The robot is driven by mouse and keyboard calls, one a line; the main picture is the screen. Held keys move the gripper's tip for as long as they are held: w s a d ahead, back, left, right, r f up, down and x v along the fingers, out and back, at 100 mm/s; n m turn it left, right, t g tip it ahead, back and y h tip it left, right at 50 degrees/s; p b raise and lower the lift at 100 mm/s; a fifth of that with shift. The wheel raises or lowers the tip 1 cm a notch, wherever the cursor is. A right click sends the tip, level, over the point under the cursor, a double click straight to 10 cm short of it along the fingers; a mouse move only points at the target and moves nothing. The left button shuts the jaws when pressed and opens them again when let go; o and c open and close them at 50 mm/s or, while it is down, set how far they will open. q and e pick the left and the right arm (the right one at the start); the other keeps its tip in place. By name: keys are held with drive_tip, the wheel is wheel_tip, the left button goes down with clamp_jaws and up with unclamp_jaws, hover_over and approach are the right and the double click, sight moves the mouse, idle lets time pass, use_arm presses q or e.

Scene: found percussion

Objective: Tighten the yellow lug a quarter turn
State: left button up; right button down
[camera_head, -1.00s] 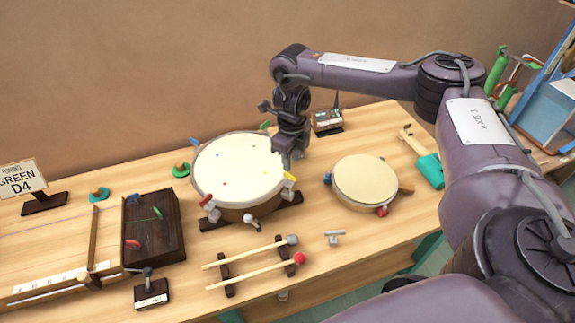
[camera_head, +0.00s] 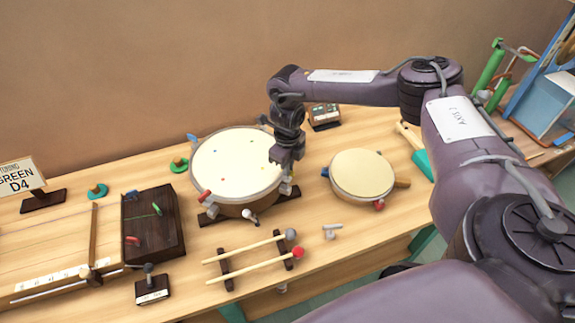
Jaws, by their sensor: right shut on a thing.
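The large drum (camera_head: 235,160) with a cream head stands on a dark wooden stand. A red lug (camera_head: 204,195) is at its left front, a white lug (camera_head: 251,216) at the front, and a blue lug (camera_head: 192,138) at the back left. My right gripper (camera_head: 284,164) reaches down at the drum's right rim, shut on the yellow lug there. The gripper hides the lug's yellow part; a grey metal fitting (camera_head: 287,188) shows just below. My left gripper is out of view.
A smaller drum (camera_head: 362,174) stands close on the right. Two mallets (camera_head: 250,262) lie on a rack in front, with a grey T-shaped key (camera_head: 332,231) beside them. A dark box (camera_head: 152,228) and a "GREEN D4" sign (camera_head: 20,178) are at left.

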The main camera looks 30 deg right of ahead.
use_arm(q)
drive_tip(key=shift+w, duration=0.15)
use_arm(e)
drive_tip(key=shift+m, duration=0.8)
drive_tip(key=m+p, duration=0.1)
drive_tip(key=m, duration=0.3)
drive_tip(key=shift+r, duration=0.1)
drive_tip(key=m, duration=0.3)
drive_tip(key=shift+m+p, duration=0.35)
drive_tip(key=shift+m, duration=0.05)
drive_tip(key=m+p, duration=0.1)
drive_tip(key=m, duration=0.3)
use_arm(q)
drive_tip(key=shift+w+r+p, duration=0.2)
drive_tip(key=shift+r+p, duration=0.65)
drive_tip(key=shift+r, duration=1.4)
use_arm(e)
drive_tip(key=shift+w+m, duration=0.1)
drive_tip(key=shift+m, duration=2.1)
drive_tip(key=c, duration=1.6)
unclamp_jaws()
